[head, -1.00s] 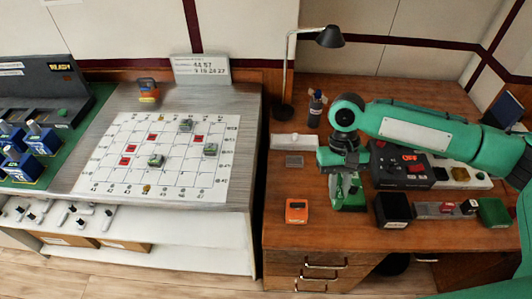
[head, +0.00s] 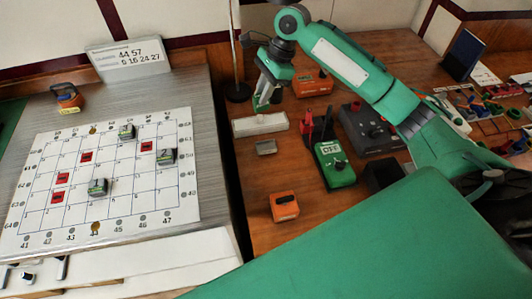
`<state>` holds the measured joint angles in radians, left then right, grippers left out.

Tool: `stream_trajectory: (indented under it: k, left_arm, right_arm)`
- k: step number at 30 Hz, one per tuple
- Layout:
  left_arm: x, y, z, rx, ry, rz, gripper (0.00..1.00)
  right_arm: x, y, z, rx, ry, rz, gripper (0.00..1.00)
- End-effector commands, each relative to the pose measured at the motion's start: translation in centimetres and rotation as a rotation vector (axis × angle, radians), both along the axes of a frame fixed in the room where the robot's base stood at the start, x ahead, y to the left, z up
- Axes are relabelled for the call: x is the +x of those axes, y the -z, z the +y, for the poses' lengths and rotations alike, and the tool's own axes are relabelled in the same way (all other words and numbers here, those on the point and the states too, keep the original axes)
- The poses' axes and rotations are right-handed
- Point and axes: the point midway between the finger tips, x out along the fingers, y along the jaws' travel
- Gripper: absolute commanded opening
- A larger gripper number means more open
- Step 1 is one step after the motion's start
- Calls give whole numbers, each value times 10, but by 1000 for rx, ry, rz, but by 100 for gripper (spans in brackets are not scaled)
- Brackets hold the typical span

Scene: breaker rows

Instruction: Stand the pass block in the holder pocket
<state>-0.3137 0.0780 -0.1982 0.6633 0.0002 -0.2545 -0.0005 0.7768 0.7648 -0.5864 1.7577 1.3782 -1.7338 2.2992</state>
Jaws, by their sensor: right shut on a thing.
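My right gripper (head: 264,98) is at the back left of the brown desk, near the lamp post, pointing down. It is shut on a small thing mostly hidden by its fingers. I cannot tell whether this is the pass block. A long pale holder-like piece (head: 260,124) lies on the desk just in front of the gripper, and a small grey block (head: 266,147) lies in front of that. I cannot make out a pocket clearly in either. My left gripper is not in view.
An orange box (head: 284,206) sits near the desk's front left, another orange piece (head: 312,83) farther back. A green device marked OFF (head: 335,165) and a black panel (head: 375,130) stand to the right. The left table holds a gridded board (head: 120,205) with small blocks.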

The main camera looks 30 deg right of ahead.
Motion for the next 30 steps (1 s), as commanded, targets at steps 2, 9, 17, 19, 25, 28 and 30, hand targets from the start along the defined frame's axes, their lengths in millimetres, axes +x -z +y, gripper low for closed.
stream_trajectory:
  k: [2,9,17,19,25,28,30]
  left_arm:
    - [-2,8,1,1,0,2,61]
    - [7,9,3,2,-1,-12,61]
    - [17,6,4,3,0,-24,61]
    - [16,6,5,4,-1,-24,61]
    - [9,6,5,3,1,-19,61]
    - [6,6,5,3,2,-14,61]
    - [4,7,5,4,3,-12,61]
  right_arm:
    - [5,6,-10,1,102,0,0]
    - [10,20,-22,-1,227,3,0]
    - [10,86,-22,-1,226,5,0]
    - [10,105,-22,-2,225,5,0]
    - [10,148,-22,-2,225,1,0]
    - [11,159,-22,-1,224,1,0]
    - [11,162,-22,-1,223,1,0]
